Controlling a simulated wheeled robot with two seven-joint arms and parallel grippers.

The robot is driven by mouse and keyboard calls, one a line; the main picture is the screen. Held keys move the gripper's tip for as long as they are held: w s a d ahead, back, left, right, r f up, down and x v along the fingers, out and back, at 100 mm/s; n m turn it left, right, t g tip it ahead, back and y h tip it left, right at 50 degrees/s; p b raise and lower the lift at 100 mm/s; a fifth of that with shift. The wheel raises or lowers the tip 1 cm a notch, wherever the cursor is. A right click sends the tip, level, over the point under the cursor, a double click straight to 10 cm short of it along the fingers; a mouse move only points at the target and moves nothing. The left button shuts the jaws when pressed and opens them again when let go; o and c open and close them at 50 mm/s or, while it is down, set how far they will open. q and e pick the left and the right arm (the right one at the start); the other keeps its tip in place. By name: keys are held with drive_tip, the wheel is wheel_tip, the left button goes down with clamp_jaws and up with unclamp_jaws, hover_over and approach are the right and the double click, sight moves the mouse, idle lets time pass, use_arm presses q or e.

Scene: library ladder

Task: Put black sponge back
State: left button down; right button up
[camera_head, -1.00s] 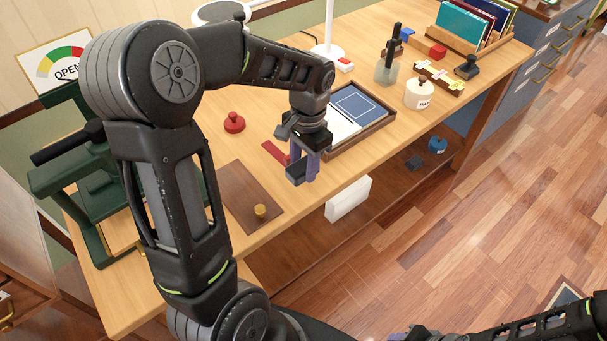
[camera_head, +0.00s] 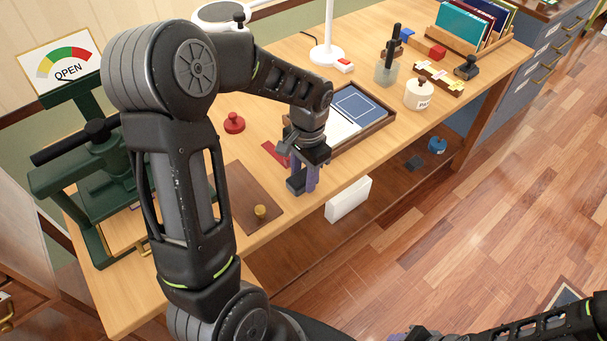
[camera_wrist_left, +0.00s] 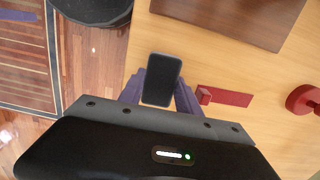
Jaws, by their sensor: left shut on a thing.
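My left gripper (camera_head: 305,178) hangs by the front edge of the wooden desk (camera_head: 280,222). In the left wrist view its purple fingers (camera_wrist_left: 161,95) are shut on a dark rectangular block, which looks like the black sponge (camera_wrist_left: 163,78). A red strip (camera_wrist_left: 226,97) lies flat on the desk beside the gripper. My right gripper (camera_head: 412,335) is only partly in view at the bottom edge, and I cannot tell its jaw state.
A tray (camera_head: 372,130) lies behind the gripper, with a red knobbed object (camera_head: 234,123) to the left. A brown board (camera_head: 240,188) lies left of the gripper. A green press (camera_head: 85,180) stands at the far left. A white block (camera_head: 348,199) is below the desk edge.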

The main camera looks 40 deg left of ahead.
use_arm(q)
drive_tip(key=c, duration=0.8)
unclamp_jaws()
drive_tip(key=shift+c, duration=0.2)
wheel_tip(320, 180, up, 12)
drive_tip(key=shift+w+d, duration=0.15)
drive_tip(key=shift+w, duration=0.25)
drive_tip(key=shift+r, duration=0.1)
